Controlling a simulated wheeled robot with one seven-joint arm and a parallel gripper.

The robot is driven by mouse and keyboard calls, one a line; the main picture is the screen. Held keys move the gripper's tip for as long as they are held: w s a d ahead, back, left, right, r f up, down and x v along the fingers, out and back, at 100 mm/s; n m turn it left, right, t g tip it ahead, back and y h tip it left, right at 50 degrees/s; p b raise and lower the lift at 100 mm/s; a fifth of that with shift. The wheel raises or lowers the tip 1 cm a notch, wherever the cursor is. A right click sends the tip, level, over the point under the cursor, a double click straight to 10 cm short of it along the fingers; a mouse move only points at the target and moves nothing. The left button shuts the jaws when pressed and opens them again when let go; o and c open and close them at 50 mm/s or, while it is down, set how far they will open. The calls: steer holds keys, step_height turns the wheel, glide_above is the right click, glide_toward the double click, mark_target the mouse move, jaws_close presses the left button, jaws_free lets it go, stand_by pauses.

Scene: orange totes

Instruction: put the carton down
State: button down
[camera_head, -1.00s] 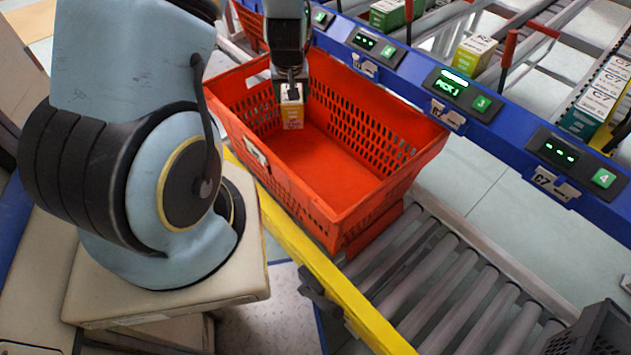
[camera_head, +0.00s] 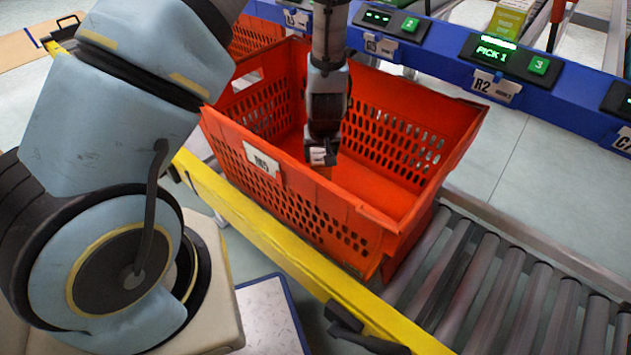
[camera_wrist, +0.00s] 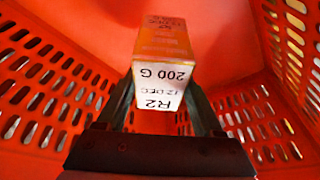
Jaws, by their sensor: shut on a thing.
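The carton (camera_wrist: 163,72) is orange and white with "R2", "12 DEC" and "200 G" printed on it. In the wrist view my gripper (camera_wrist: 165,115) is shut on it, one finger on each side. In the head view my gripper (camera_head: 322,150) points down into an orange tote (camera_head: 380,205). The wrist view shows the tote's red-orange walls around the carton. I cannot tell whether the carton touches the tote's floor.
The tote stands on a roller conveyor (camera_head: 500,290) with a yellow side rail (camera_head: 270,255). A blue beam (camera_head: 440,60) with lit displays runs behind it; one display reads "PICK 1" (camera_head: 497,52). Another orange tote (camera_head: 255,35) stands at the back left. Rollers to the right are clear.

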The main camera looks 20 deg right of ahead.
steer(key=shift+f+b, duration=0.45)
steer(key=shift+f, duration=2.9)
steer(key=shift+f, duration=0.3)
steer(key=shift+c, duration=0.2)
jaws_free()
steer(key=shift+r, duration=0.3)
steer(key=p+v, duration=0.2)
steer(key=v, duration=1)
steer(key=shift+d, duration=0.1)
